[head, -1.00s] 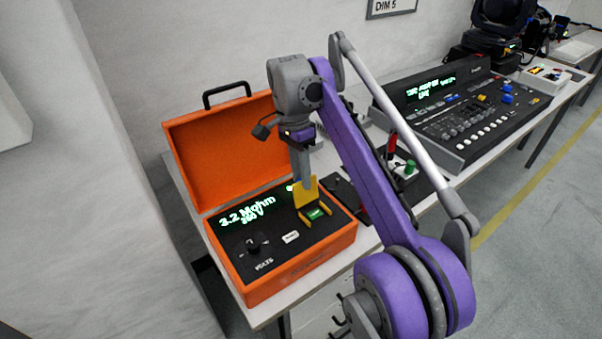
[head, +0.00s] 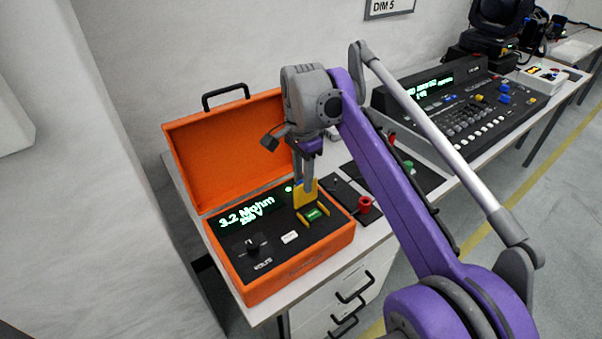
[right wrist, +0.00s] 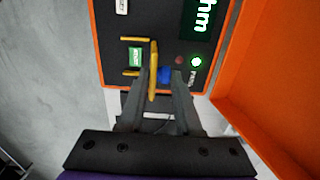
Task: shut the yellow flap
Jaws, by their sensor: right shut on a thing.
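The yellow flap (head: 300,199) stands upright on the dark panel of the orange tester case (head: 300,268), behind a small green-lit button (head: 314,214) between two yellow side guards. In the right wrist view the flap (right wrist: 153,88) shows edge-on between the fingers, with a blue part (right wrist: 165,75) beside it. My right gripper (head: 304,186) reaches down from above and is shut on the flap; the exact contact is small and partly hidden. My left gripper is not in view.
The case's orange lid (head: 225,150) stands open behind the panel. A red terminal (head: 365,205) and a green terminal (head: 408,166) stand on dark plates to the right. A lighting console (head: 465,110) is further right. The white wall is close behind.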

